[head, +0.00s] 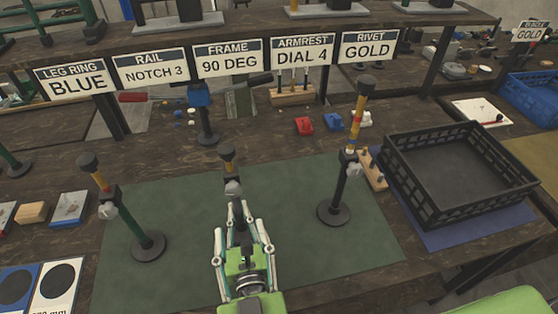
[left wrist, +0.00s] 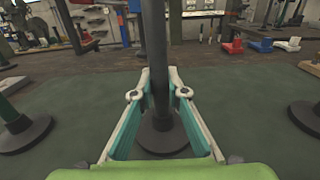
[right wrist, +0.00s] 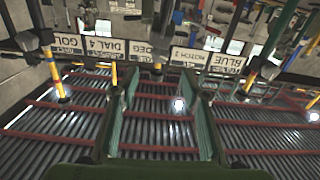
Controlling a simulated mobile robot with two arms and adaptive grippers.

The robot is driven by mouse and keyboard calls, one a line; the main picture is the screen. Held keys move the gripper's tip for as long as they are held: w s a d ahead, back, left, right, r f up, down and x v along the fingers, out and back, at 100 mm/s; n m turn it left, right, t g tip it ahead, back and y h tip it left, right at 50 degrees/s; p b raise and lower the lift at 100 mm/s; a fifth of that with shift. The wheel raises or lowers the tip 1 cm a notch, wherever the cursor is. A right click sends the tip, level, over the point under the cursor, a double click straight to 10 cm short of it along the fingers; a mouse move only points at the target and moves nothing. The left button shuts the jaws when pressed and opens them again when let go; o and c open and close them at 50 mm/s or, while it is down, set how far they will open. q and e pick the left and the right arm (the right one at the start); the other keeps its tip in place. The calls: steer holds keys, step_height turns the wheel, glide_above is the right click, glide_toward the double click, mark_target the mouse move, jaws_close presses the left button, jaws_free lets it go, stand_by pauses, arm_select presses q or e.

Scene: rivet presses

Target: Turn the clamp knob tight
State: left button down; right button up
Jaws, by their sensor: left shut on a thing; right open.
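The middle stand has a dark top (head: 226,152), a short yellow section, and a silver clamp knob (head: 234,187) at its collar. My left gripper (head: 238,214) is shut on the stand's dark post below the knob. In the left wrist view, the post (left wrist: 155,50) rises upright between the fingers of my left gripper (left wrist: 159,94), over its round base (left wrist: 165,140). My right gripper (right wrist: 162,95) is open and apparently empty in its own wrist view; in the head view only a green part shows at the lower right edge.
A left stand (head: 147,244) and a right stand (head: 335,210) flank the middle one on the green mat (head: 285,275). A black crate (head: 400,188) is at the right. Signs (head: 228,61) line the back shelf. The mat's front right is clear.

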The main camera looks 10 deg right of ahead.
steer(key=s, duration=0.2)
steer(key=n+g+y, duration=0.5)
steer(key=n+y, duration=0.3)
steer(key=y, duration=0.5)
glide_toward(225, 147)
steer(key=x, duration=0.6)
steer(key=f+x, duration=0.1)
steer(key=x, duration=0.3)
steer(key=shift+w, duration=0.1)
step_height(225, 147, up, 3)
steer(key=shift+r, duration=0.1)
steer(key=v, duration=1.2)
steer(key=shift+r, duration=0.3)
